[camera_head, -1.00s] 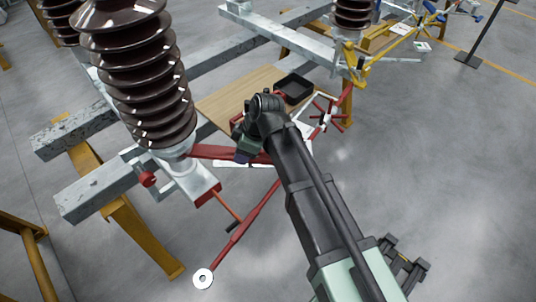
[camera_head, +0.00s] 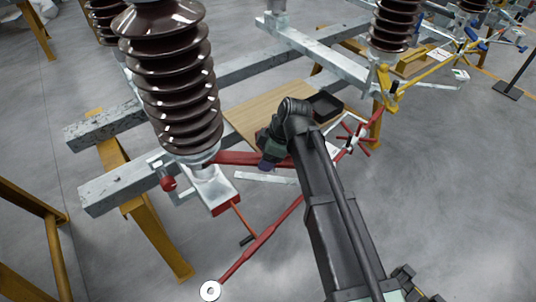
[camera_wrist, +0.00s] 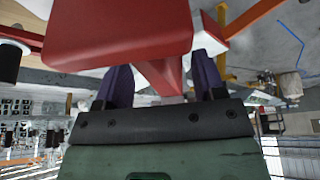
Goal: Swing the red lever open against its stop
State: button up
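The red lever (camera_head: 236,158) runs in the head view from the base of the front brown insulator to the right, as far as my gripper. My gripper (camera_head: 266,166) points down at the lever's right part, and my wrist hides some of it. In the wrist view, the two purple fingers of my gripper (camera_wrist: 162,85) stand wide apart. A red bar (camera_wrist: 158,72) lies between them, with a narrow gap visible at the left finger. A large red block (camera_wrist: 118,35) fills the upper middle and hides the fingertips partly. I cannot make out the stop.
The brown insulator (camera_head: 178,85) stands on a grey steel beam (camera_head: 120,185) close left of my gripper. A long red rod (camera_head: 262,238) slants below, ending in a white disc (camera_head: 210,291).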

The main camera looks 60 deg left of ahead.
jog(key=shift+o, duration=0.5)
jog(key=shift+r, duration=0.1)
jog(key=p+v, duration=1)
jog(key=shift+w+r, duration=0.15)
jog(key=shift+r, duration=0.15)
jog(key=shift+d, duration=0.15)
